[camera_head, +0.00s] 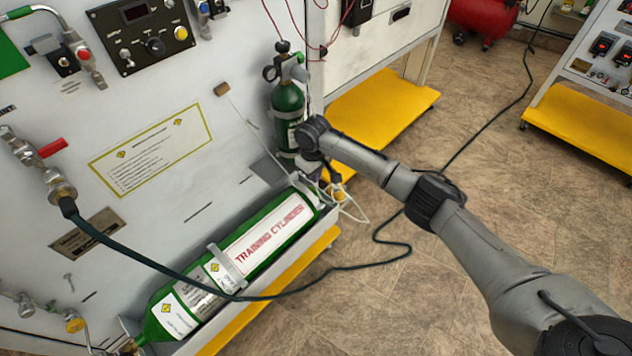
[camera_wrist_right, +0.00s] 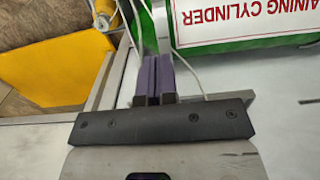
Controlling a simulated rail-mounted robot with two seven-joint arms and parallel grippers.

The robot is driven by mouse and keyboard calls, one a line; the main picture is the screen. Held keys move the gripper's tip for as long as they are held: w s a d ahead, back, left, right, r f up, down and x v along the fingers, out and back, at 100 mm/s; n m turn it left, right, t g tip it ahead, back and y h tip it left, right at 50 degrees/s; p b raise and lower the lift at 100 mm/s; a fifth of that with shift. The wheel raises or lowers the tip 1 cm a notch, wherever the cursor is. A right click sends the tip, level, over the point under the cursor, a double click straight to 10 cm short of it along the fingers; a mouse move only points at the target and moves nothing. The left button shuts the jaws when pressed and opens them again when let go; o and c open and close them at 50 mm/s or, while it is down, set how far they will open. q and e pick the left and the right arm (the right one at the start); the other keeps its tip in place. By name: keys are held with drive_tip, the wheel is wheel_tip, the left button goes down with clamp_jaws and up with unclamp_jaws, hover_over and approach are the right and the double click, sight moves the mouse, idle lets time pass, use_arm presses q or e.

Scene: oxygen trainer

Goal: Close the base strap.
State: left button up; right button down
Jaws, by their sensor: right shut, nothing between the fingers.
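A green training cylinder (camera_head: 265,243) with a white label lies in a tray along the panel's foot; part of it shows at the top right of the right wrist view (camera_wrist_right: 250,42). A grey metal strap (camera_head: 228,268) crosses its middle. I cannot tell for sure which strap is the base strap. A smaller green cylinder (camera_head: 287,105) stands upright behind my right gripper (camera_head: 314,172). That gripper is shut and empty, its purple fingers (camera_wrist_right: 153,68) together near the tray's far end, beside a pale upright strip (camera_wrist_right: 162,28). Contact is unclear. My arm hides the upright cylinder's base.
White thin tubing (camera_head: 350,205) hangs loosely around my right gripper. A dark hose (camera_head: 150,262) crosses the lying cylinder and runs onto the floor. Yellow shelves (camera_head: 380,105) stand behind. The brown floor (camera_head: 500,190) is mostly clear.

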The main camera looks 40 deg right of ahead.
drive_tip(key=b, duration=0.3)
hover_over(321, 206)
drive_tip(key=w, duration=0.3)
wheel_tip(321, 206, down, 8)
drive_tip(key=shift+a+f, duration=0.15)
drive_tip(key=shift+f, duration=0.05)
drive_tip(key=shift+s+f+b, duration=0.4)
drive_tip(key=shift+s+f, duration=0.3)
drive_tip(key=shift+s, duration=0.05)
drive_tip(key=shift+s+f, duration=0.55)
drive_tip(key=shift+s, duration=0.05)
